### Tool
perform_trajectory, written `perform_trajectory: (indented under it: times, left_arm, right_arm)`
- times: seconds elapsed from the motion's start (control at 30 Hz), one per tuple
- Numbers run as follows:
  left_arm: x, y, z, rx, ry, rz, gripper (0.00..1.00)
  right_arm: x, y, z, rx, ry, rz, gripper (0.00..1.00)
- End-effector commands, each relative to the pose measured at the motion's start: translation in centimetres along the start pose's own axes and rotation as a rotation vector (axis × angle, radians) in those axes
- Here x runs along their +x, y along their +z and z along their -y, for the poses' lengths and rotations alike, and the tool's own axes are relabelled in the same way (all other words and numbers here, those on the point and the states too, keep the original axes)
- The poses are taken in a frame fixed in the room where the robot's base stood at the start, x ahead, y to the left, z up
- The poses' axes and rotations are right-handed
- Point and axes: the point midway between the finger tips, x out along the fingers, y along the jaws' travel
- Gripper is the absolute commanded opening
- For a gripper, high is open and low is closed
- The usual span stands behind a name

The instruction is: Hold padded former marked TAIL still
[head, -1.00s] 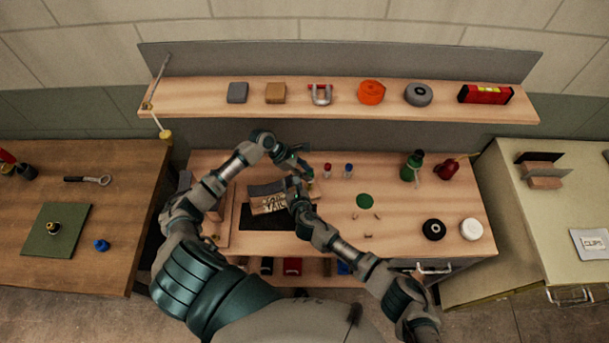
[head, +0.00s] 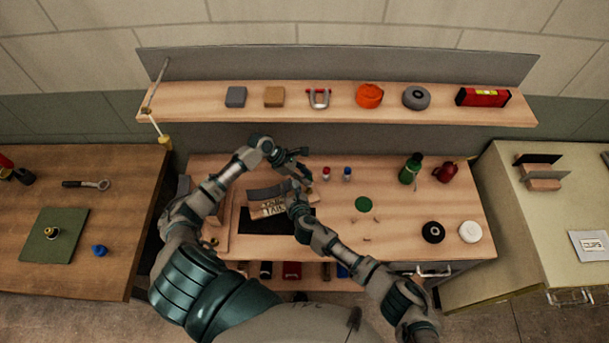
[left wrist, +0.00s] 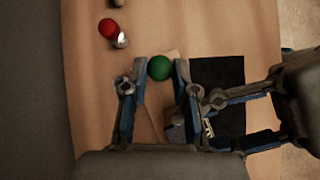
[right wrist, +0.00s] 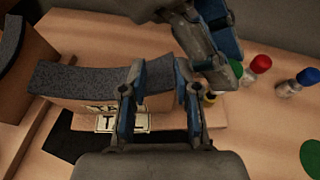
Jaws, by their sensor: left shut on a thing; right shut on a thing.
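The padded former marked TAIL (head: 264,192) stands on the bench, partly over a black mat (head: 285,225). It is a wooden block with a curved dark pad on top and a pale label, also seen in the right wrist view (right wrist: 85,82). My right gripper (head: 293,190) is shut on its right end; the fingers (right wrist: 160,92) hide part of it. My left gripper (head: 304,168) is beside that end, shut on a small green-capped bottle (left wrist: 160,68). The green cap also shows in the right wrist view (right wrist: 237,68); the bottle's body is mostly hidden.
A red-capped bottle (head: 326,172) and a blue-capped bottle (head: 348,173) stand right of my grippers. Another padded former (right wrist: 22,55) is left of the TAIL one. A green disc (head: 364,204) lies on the bench's open middle. A loaded shelf (head: 340,103) runs behind.

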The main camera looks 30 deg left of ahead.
Motion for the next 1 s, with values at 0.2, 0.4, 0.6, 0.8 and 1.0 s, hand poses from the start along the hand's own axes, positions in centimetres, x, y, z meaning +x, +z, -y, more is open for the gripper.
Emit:
perform_trajectory:
  times: [0.2, 0.4, 0.6, 0.8, 1.0]
  left_arm:
    - [0.2, -0.2, 0.0, -0.001, 0.000, 0.000, 0.00]
    - [0.6, -0.5, 0.0, 0.000, 0.000, 0.000, 0.00]
    - [0.9, -0.7, 0.0, 0.000, 0.000, 0.001, 0.00]
    - [1.1, -0.9, 0.0, 0.000, 0.000, 0.000, 0.00]
    - [0.8, -0.6, 0.1, 0.001, -0.001, -0.001, 0.00]
  right_arm:
    - [0.0, -0.2, 0.0, 0.001, 0.001, -0.003, 0.00]
    - [0.0, -0.2, 0.0, 0.001, 0.000, -0.003, 0.00]
    - [0.0, -0.2, 0.0, 0.001, 0.000, -0.003, 0.00]
    - [0.0, -0.2, 0.0, 0.001, 0.000, -0.004, 0.00]
    - [0.0, -0.3, 0.0, 0.001, 0.000, -0.004, 0.00]
